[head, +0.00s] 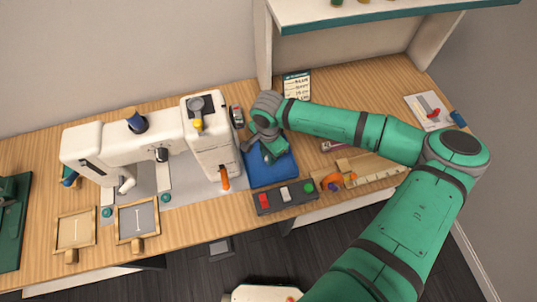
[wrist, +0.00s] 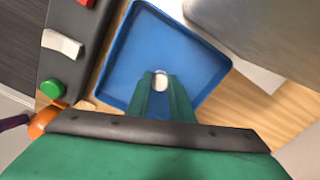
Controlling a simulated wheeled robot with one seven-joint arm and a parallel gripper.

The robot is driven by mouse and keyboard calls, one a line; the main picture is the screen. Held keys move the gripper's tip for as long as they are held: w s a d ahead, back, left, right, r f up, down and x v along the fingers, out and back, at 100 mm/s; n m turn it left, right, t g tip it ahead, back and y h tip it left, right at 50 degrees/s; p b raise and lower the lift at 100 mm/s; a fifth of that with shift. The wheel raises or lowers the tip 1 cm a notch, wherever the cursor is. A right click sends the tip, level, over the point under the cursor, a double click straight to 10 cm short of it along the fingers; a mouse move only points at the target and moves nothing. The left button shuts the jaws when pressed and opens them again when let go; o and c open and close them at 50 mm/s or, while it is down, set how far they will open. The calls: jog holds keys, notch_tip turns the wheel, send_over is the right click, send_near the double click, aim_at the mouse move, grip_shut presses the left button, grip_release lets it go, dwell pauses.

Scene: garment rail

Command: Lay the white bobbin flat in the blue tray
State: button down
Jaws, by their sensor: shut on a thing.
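The white bobbin (wrist: 160,81) sits between the fingertips of my gripper (wrist: 163,86) in the wrist view. My gripper is shut on it and is over the blue tray (wrist: 140,35). I cannot tell whether the bobbin touches the tray floor. In the head view the blue tray (head: 287,172) lies right of the sewing machine, and my gripper (head: 269,157) reaches down over it. The bobbin is hidden there by my gripper. The tray floor that shows is bare.
The white sewing machine (head: 205,140) stands close on the tray's left. A dark box with red, white and green buttons (head: 286,196) lies along its near edge. An orange item (head: 332,182) and a ruler (head: 380,175) lie to the right. A shelf (head: 390,12) hangs above the back.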

jog(key=shift+a+f, duration=0.1)
jog(key=c, duration=1.6)
grip_release()
jog(key=shift+s, duration=0.1)
jog(key=shift+o, duration=0.2)
notch_tip(320, 180, up, 12)
